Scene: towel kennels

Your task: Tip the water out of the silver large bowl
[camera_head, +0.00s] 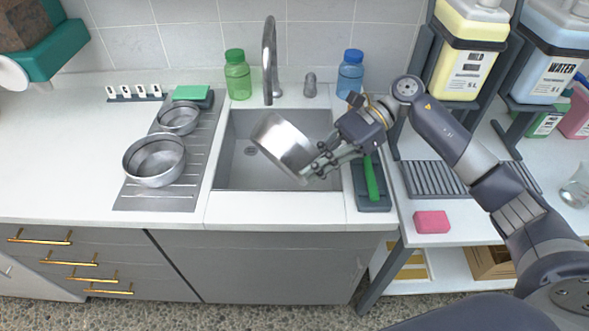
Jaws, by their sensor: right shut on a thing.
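My right gripper (312,170) is shut on the bowl's right side. The inside of the bowl is hidden, so I cannot tell whether water is in it. No stream of water shows. The sink drain (251,151) is visible left of the bowl. My left gripper is not in view.
Two more silver bowls, a larger (154,160) and a smaller (180,119), stand on the drainboard (150,198) at left. The faucet (268,60) rises behind the sink. Green (237,76) and blue (350,72) bottles flank it. A pink sponge (431,222) lies at right.

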